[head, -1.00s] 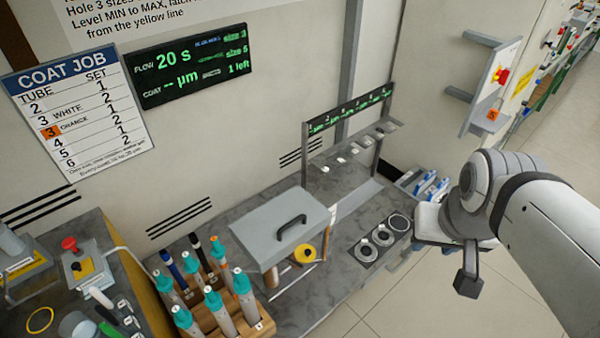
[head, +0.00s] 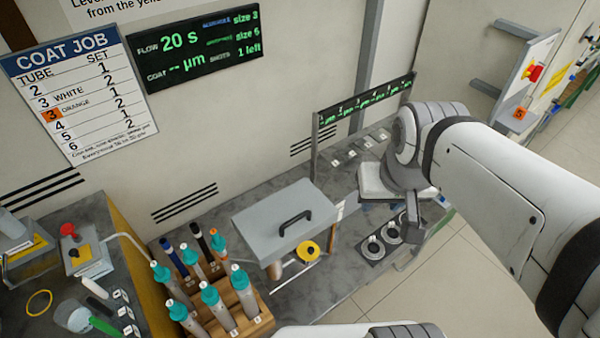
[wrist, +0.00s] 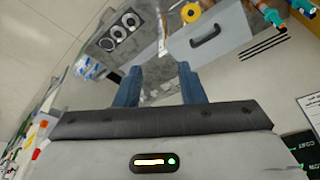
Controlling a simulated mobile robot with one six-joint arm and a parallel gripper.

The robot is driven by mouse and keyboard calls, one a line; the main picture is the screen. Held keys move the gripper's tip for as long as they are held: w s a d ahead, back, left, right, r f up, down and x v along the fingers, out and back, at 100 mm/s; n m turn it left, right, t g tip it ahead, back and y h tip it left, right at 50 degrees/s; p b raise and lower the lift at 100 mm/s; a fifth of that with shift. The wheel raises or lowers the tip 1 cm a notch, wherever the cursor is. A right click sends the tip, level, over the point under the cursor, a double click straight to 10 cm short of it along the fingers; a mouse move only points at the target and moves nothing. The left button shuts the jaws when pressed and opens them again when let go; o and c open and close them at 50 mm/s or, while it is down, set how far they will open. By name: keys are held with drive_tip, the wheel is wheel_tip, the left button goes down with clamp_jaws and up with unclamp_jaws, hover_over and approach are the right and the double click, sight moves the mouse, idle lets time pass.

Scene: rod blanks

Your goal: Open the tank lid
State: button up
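The tank is a grey box with a flat grey lid (head: 270,212) and a dark bar handle (head: 296,222). The lid lies closed on the tank in the head view. In the wrist view the lid (wrist: 232,38) and its handle (wrist: 205,36) show at the top, right of centre. My gripper (wrist: 160,72) has its two blue fingers apart with nothing between them. In the head view my wrist is above the bench, to the right of the tank and apart from the lid. The fingers are mostly hidden there.
A yellow knob (head: 309,250) sits at the tank's front right. A wooden rack (head: 250,322) of teal-capped tubes stands left of the tank. A plate with ringed holes (head: 372,247) lies to the right. A slotted stand (head: 318,150) rises behind.

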drive_tip(key=w+a+f+m+g+b, duration=0.1)
drive_tip(key=w+a+f+m+b, duration=0.45)
drive_tip(key=w+f+b, duration=0.45)
drive_tip(key=m+y+b, duration=0.1)
drive_tip(key=m+b, duration=0.4)
drive_tip(key=m, duration=0.1)
hover_over(298, 216)
drive_tip(key=s, duration=0.1)
drive_tip(key=s+d+f+x, duration=0.1)
drive_tip(key=s+x, duration=0.2)
drive_tip(key=x, duration=1.1)
drive_tip(key=shift+n+g, duration=0.25)
drive_tip(key=shift+g, duration=0.05)
drive_tip(key=f, duration=0.4)
drive_tip(key=w+f, duration=0.1)
drive_tip(key=f, duration=0.1)
drive_tip(key=shift+d+b, duration=0.2)
drive_tip(key=shift+b, duration=0.15)
drive_tip(key=shift+c, duration=0.5)
drive_tip(key=shift+r, duration=0.1)
clamp_jaws()
